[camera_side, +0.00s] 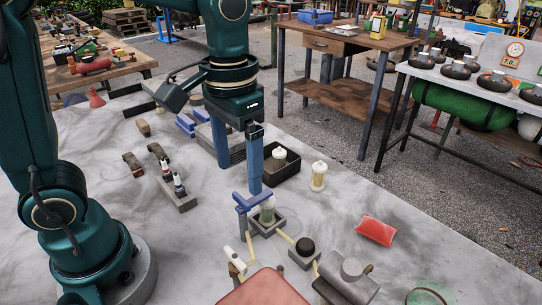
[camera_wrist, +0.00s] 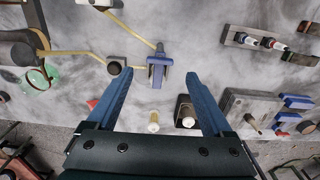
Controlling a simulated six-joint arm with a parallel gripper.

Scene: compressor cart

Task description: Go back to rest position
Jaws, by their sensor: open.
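My gripper (camera_side: 238,180) points down over the grey table in the side view, its two long blue fingers apart with nothing between them. In the wrist view my gripper (camera_wrist: 159,73) also shows its fingers spread wide. The blue piece (camera_wrist: 158,61) lies between and beyond the fingertips in the wrist view. I cannot tell whether a finger touches it.
A black tray (camera_side: 287,173) holds a white-capped part; another capped cylinder (camera_side: 318,176) stands beside it. A red packet (camera_side: 376,230) lies right. A plug holder (camera_side: 178,192) stands left.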

